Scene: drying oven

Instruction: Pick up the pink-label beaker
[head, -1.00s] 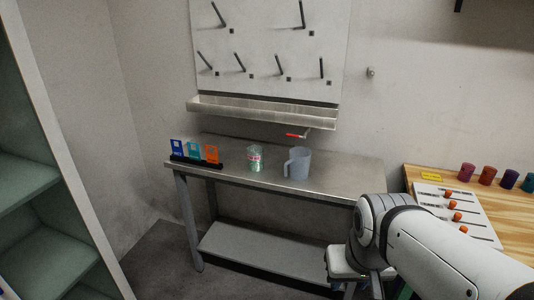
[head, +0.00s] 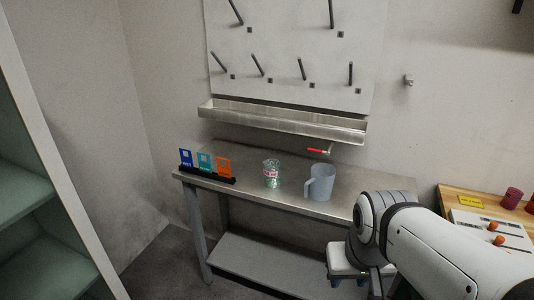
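The pink-label beaker (head: 271,173) is a small clear, greenish glass with a pink band. It stands upright on the steel table (head: 250,190), left of a grey-blue jug. My gripper (head: 350,283) is low at the right of the head view, in front of the table and apart from the beaker. Only its top and parts of its blue-tipped fingers show, so its opening cannot be made out.
The jug (head: 320,183) stands close to the beaker's right. A rack with blue, teal and orange cards (head: 206,164) is at the table's left end. A wall trough (head: 280,120) hangs behind. A wooden bench (head: 480,203) is at right, a shelf cabinet (head: 30,200) at left.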

